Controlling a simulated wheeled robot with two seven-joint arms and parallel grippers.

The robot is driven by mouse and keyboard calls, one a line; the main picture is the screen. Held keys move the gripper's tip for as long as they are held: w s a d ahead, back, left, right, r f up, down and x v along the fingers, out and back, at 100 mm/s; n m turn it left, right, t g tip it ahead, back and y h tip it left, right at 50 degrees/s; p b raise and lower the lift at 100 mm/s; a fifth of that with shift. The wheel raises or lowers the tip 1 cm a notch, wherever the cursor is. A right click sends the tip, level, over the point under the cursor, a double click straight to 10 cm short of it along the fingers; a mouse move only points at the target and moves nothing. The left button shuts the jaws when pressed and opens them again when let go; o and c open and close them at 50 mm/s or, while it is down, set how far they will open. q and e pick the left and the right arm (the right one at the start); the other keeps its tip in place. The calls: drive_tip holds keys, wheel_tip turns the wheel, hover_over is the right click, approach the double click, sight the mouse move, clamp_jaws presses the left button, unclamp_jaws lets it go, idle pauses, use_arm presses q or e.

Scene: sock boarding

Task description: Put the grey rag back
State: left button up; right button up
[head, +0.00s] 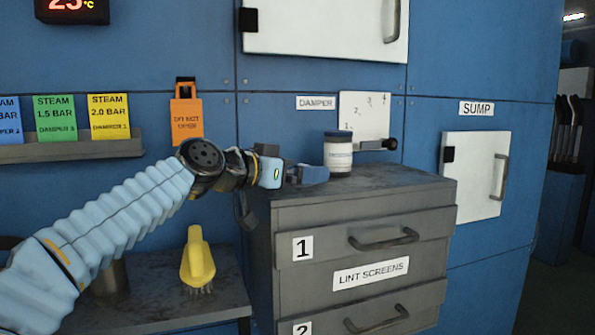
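I cannot make out a grey rag in the head view. My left arm reaches in from the left, and its gripper (308,174) is over the left part of the grey drawer cabinet's top (390,183). Its blue fingertips point right and are close to the left side of a white jar with a dark lid (338,155). Whether they touch the jar, and whether they are apart or closed, I cannot tell. My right gripper is not in view.
A yellow brush (197,262) stands on a low grey shelf (165,312) left of the cabinet. The cabinet has a drawer marked 1 (375,243). A damper lever (377,145) sticks out behind the jar. Coloured steam cards (109,116) stand on a wall ledge.

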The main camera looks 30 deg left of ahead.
use_arm(q)
drive_tip(key=b+v, duration=0.1)
drive_tip(key=v, duration=1.1)
